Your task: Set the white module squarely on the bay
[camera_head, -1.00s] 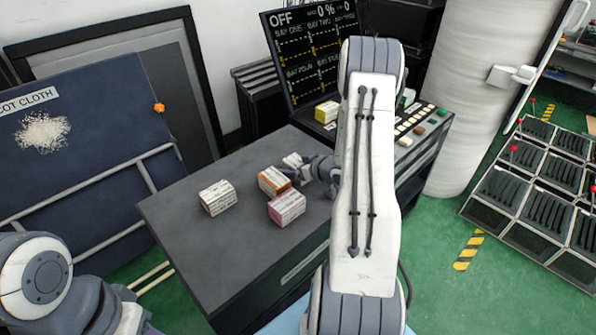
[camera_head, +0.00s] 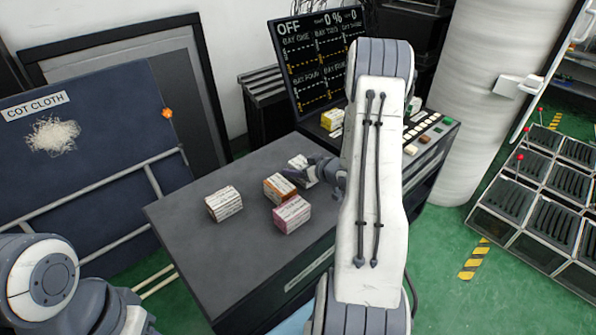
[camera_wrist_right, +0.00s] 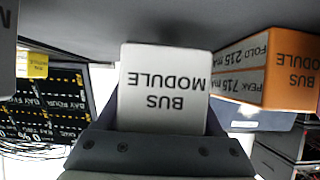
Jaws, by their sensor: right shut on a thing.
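The white module (camera_head: 300,166) is at the back of the dark table, behind the orange module. In the right wrist view it appears upside down, with "BUS MODULE" printed on its pale face (camera_wrist_right: 162,92). My right gripper (camera_head: 303,174) is shut on it; I cannot tell whether it touches the table. A bay for it is not clearly seen; my right arm hides part of the console. Only a link of my left arm shows at the lower left, and its gripper is out of view.
An orange module (camera_head: 278,188) is close beside the white one. A pink module (camera_head: 291,214) and a pale module (camera_head: 224,204) stand nearer. A yellow module (camera_head: 333,119) is on the console below the screen (camera_head: 318,65), which reads OFF.

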